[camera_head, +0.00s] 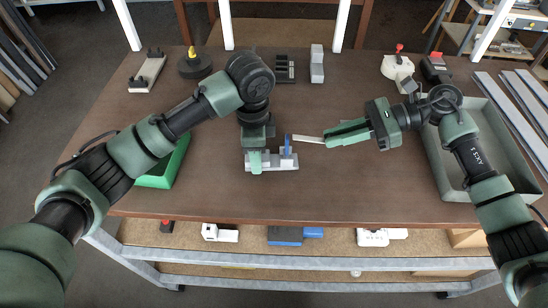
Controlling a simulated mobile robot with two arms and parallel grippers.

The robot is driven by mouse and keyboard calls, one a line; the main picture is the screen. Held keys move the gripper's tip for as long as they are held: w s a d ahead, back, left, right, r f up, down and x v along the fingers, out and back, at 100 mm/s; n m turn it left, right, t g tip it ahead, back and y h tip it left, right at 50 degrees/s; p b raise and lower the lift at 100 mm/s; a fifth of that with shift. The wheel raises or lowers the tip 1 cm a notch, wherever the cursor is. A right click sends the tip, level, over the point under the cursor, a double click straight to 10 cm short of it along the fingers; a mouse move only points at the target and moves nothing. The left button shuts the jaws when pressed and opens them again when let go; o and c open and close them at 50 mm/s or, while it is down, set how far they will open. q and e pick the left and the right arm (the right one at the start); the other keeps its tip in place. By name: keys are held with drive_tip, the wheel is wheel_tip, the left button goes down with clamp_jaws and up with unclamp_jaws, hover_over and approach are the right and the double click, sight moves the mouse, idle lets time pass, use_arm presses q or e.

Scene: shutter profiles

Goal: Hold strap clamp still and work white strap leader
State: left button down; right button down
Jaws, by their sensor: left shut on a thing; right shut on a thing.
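The strap clamp (286,163) is a small pale block with a blue upright part, lying on the brown table near its middle. My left gripper (257,164) reaches down from above and is shut on the clamp's left part, hiding some of it. The white strap leader (308,139) is a short flat strip just right of the blue part. My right gripper (328,138) is shut on the strip's right end and points left. Whether the strip's left end touches the clamp is too small to tell.
A green tray (155,181) stands left, partly behind my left arm. A grey bin (437,165) stands right, partly under my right arm. A black round item (195,67) and small blocks (317,72) line the back. The table's front middle is clear.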

drive_tip(key=shift+r, duration=0.4)
use_arm(q)
drive_tip(key=c, duration=0.8)
unclamp_jaws()
drive_tip(key=shift+o, duration=0.2)
drive_tip(key=shift+r, duration=0.1)
wheel_tip(320, 180, up, 5)
drive_tip(key=p, duration=0.5)
drive_tip(key=shift+f, duration=0.2)
use_arm(e)
wheel_tip(320, 180, up, 5)
drive_tip(key=shift+r, duration=0.15)
use_arm(q)
drive_tip(key=shift+r+p, duration=0.2)
drive_tip(key=shift+p, duration=0.15)
use_arm(e)
drive_tip(key=shift+r, duration=0.1)
use_arm(q)
drive_tip(key=shift+r, duration=0.9)
